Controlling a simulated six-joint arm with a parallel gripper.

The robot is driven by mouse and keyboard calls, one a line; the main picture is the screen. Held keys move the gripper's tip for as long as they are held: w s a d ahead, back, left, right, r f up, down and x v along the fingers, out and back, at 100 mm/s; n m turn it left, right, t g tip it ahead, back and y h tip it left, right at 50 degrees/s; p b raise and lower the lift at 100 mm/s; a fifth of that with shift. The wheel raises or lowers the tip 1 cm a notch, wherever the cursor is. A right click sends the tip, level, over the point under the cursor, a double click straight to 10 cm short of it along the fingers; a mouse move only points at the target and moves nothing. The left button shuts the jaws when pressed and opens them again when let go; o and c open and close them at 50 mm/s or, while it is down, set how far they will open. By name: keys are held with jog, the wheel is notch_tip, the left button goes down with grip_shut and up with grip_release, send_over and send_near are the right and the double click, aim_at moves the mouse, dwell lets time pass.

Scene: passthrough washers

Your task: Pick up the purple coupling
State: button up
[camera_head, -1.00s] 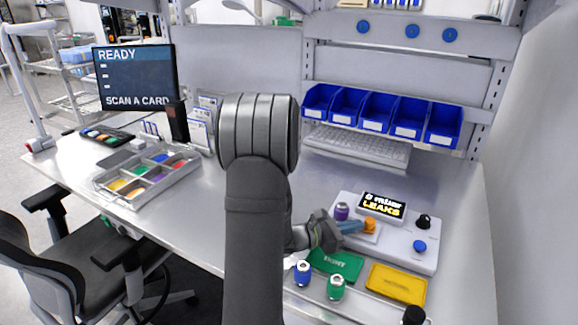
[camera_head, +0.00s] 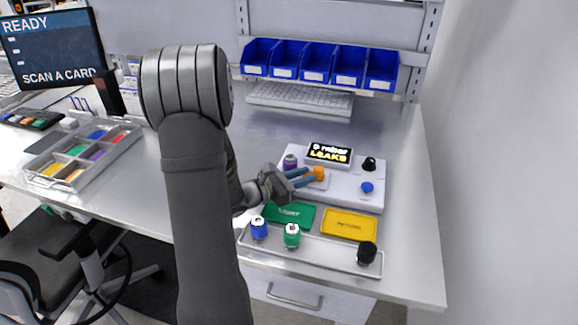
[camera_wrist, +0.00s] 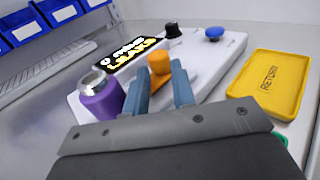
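The purple coupling (camera_head: 290,163) with a silver top stands upright on the white test unit, at its left side. In the wrist view the purple coupling (camera_wrist: 101,98) is just left of my left finger, outside the gap between the fingers. My gripper (camera_head: 309,176) is open, with two blue fingers apart and nothing visibly held.
The white unit (camera_head: 340,195) carries a lit "LEAKS" display (camera_head: 329,153), a black knob (camera_head: 369,164) and a blue button (camera_head: 367,187). In front are a green plate (camera_head: 290,214), a yellow tray (camera_head: 349,225), and blue (camera_head: 259,229), green (camera_head: 292,235) and black (camera_head: 367,253) pieces.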

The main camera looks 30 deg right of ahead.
jog(key=o, duration=0.8)
